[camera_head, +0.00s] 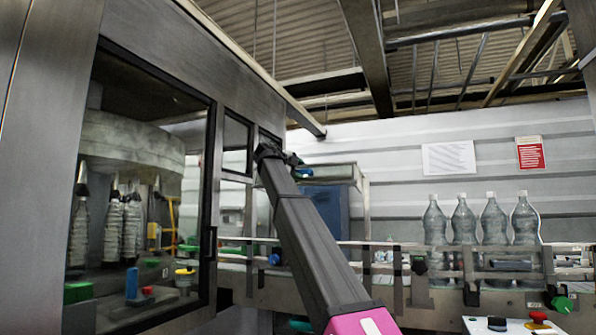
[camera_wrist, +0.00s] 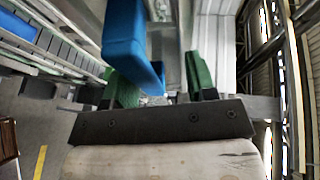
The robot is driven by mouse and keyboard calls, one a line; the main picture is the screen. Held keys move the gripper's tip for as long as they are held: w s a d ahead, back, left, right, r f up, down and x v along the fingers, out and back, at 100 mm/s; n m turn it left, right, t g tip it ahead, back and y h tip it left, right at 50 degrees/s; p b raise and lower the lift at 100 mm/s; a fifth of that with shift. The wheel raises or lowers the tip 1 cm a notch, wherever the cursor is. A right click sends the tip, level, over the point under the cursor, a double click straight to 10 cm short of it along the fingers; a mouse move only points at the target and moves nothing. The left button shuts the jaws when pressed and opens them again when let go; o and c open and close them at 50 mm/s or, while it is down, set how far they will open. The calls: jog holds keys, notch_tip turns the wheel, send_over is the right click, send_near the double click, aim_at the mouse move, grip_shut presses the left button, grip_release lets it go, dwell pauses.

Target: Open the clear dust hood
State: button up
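My gripper (camera_wrist: 160,90) shows in the wrist view with two green-padded fingers spread wide apart. A blue bar (camera_wrist: 124,38) runs down between them and overlaps the left finger; contact cannot be told. In the head view my dark arm reaches up to the middle, and my gripper (camera_head: 290,158) is small at its far end. A small blue piece (camera_head: 304,173) shows beside it. Behind stands a cabinet with a blue panel (camera_head: 333,210) and a pale, box-like upper part (camera_head: 335,173). That upper part may be the clear hood; I cannot tell surely, nor whether it is shut.
A large machine with a dark-framed window (camera_head: 209,225) stands close on the left. A conveyor rail (camera_head: 400,270) crosses behind my arm, with several clear bottles (camera_head: 436,225) at right. A panel with coloured buttons (camera_head: 515,326) is at the lower right.

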jog(key=shift+s+a, duration=0.1)
jog(key=shift+a, duration=0.05)
jog(key=v, duration=1.2)
jog(key=shift+f, duration=0.2)
dwell(0.9)
jog(key=shift+s, duration=0.15)
dwell(0.4)
